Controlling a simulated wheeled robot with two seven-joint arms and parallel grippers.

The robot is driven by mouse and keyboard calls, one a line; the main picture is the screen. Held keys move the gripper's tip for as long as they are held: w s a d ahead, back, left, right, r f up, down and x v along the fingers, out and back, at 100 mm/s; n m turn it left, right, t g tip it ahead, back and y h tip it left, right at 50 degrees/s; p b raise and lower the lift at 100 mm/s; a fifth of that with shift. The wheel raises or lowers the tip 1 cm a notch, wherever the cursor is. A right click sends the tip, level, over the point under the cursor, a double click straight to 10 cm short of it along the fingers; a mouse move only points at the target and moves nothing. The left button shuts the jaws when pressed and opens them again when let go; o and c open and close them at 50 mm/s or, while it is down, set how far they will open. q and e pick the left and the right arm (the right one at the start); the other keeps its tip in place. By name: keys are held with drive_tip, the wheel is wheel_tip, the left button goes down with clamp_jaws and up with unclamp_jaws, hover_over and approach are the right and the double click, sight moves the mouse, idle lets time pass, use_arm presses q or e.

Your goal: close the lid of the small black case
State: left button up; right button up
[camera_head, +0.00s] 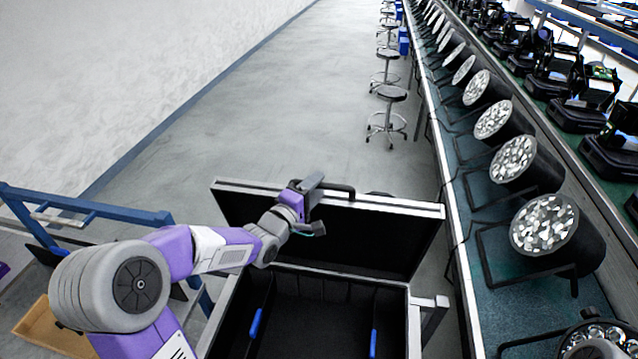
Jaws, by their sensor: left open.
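The small black case (318,312) stands open in front of me, with pale metal edges and a dark inside holding blue strips. Its lid (372,238) is raised at the far side, leaning back. My left arm reaches in from the left over the case. My left gripper (312,186) is at the top edge of the lid, near its middle. It is open, though its fingers are seen edge-on, and I cannot tell whether they touch the lid. My right gripper does not show clearly.
A long green bench (497,235) with several par cans (545,224) runs along the right, close to the case. Several stools (391,95) stand farther off. A blue metal frame (85,207) and a wooden box (52,328) are at the left. The grey floor behind the lid is clear.

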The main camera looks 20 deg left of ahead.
use_arm(q)
drive_tip(key=shift+w+d+r, duration=0.1)
drive_tip(key=shift+w+r, duration=0.05)
drive_tip(key=shift+w, duration=0.35)
drive_tip(key=shift+w, duration=0.15)
clamp_jaws()
